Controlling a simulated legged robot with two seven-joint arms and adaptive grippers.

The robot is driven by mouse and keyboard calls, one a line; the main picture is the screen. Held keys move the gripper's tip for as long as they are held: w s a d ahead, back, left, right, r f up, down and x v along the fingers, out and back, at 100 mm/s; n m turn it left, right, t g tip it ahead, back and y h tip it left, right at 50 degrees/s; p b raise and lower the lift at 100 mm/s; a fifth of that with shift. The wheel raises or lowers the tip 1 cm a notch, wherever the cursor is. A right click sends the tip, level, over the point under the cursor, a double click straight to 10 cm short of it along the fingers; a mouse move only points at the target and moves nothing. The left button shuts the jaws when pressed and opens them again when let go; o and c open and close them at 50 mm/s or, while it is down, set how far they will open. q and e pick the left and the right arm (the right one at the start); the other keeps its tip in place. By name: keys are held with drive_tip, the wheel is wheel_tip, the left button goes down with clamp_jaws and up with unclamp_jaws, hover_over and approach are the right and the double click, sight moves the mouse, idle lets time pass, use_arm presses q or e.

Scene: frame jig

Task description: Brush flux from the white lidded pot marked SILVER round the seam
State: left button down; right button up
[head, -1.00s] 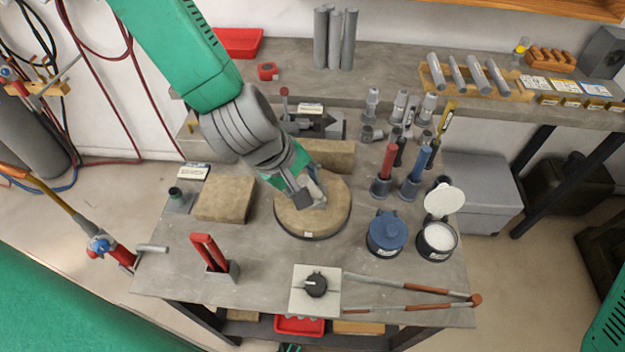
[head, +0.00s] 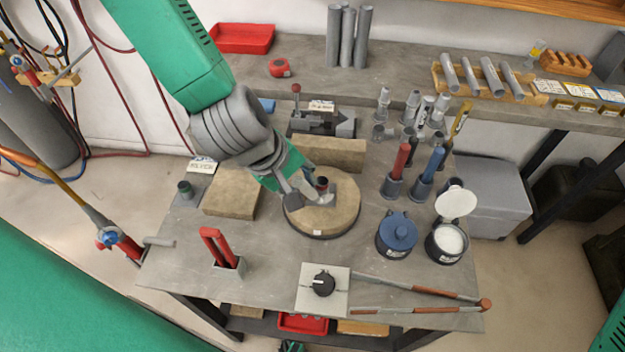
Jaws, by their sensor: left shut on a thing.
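An open pot (head: 432,250) with a dark body and white contents stands at the right of the bench, its white lid (head: 456,204) raised. A blue pot (head: 396,236) with its lid on stands just left of it. Their labels are too small to read. My left gripper (head: 318,197) is over the round tan brick (head: 336,221) in the middle of the bench. It is shut on a small dark-topped piece (head: 322,184), partly hidden by the fingers; I cannot tell exactly what it is. No seam can be made out.
Red-handled (head: 401,158) and blue-handled (head: 434,160) tools stand in holders behind the pots. A square tan block (head: 230,204) lies left of the round brick. A dial box (head: 323,290) and long red-brown-handled tongs (head: 420,290) lie at the front. A red-handled tool (head: 214,244) stands front left.

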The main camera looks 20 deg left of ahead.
use_arm(q)
drive_tip(key=shift+s+a, duration=0.1)
drive_tip(key=shift+a, duration=0.05)
drive_tip(key=shift+s, duration=0.25)
drive_tip(key=shift+w+d+p, duration=0.25)
drive_tip(key=shift+d, duration=0.3)
drive_tip(key=shift+w+d+p, duration=0.2)
drive_tip(key=shift+w+d, duration=0.05)
drive_tip(key=shift+d, duration=0.3)
drive_tip(key=shift+w, duration=0.1)
drive_tip(key=shift+s+a, duration=0.35)
drive_tip(key=shift+a, duration=0.4)
use_arm(e)
drive_tip(key=shift+d+r, duration=0.3)
drive_tip(key=shift+r, duration=0.25)
use_arm(q)
drive_tip(key=shift+a, duration=0.1)
